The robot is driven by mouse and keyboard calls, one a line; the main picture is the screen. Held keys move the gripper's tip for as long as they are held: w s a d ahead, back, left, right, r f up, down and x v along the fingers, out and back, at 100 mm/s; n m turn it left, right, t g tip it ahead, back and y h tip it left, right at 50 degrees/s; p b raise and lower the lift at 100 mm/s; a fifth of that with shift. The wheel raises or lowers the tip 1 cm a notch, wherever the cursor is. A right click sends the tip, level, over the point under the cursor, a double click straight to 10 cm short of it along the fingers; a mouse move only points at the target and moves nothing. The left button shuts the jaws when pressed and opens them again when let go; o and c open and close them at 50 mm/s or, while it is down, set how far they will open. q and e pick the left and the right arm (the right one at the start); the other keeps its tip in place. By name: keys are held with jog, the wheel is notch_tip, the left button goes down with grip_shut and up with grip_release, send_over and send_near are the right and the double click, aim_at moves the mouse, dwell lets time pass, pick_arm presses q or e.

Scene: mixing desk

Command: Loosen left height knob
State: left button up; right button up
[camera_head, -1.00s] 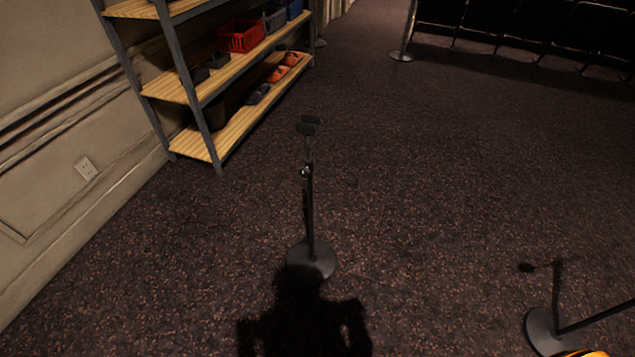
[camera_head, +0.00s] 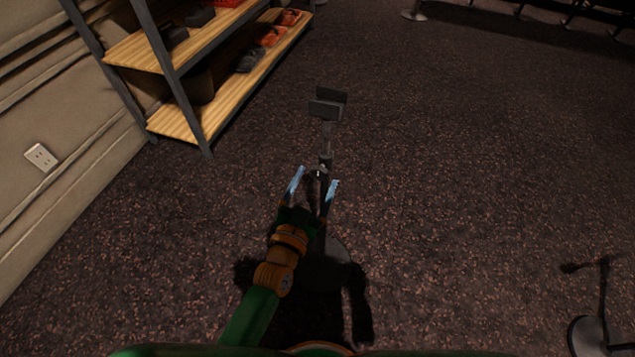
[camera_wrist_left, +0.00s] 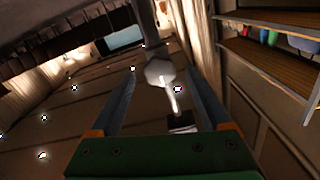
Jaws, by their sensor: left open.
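A black stand with a thin pole and a flat bracket head (camera_head: 328,108) rises from a round base (camera_head: 330,278) in the shadow. Its height knob (camera_head: 319,173) is a small dark part at the pole joint. My left gripper (camera_head: 317,177) is open, with one finger on each side of the joint. In the left wrist view, a rounded grey collar (camera_wrist_left: 159,72) with a pale rod below it shows between the fingers. I cannot tell whether the fingers touch it. My right gripper is out of view.
A shelf rack (camera_head: 190,110) with wooden boards stands at the left against the wall. Another stand (camera_head: 598,335) is at the lower right. The carpet (camera_head: 470,150) to the right is mostly clear.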

pick_arm(q)
jog(key=shift+x, duration=0.9)
grip_shut()
